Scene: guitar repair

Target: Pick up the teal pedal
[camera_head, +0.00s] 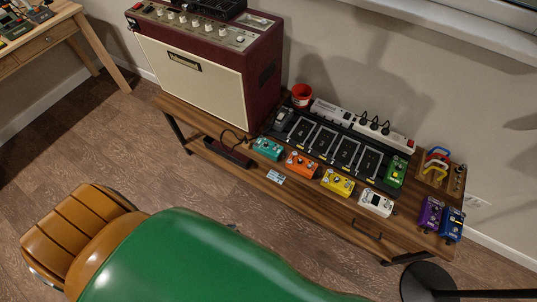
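The teal pedal (268,148) is a small box on the front part of the low wooden bench (318,200). It lies left of the orange pedal (301,164), in front of the black pedalboard (333,145). Neither of my grippers shows in the head view.
A dark red amplifier (205,60) stands left of the teal pedal. A black pedal (228,152) lies close to its left. Yellow (338,182) and white (376,203) pedals continue the row rightward.

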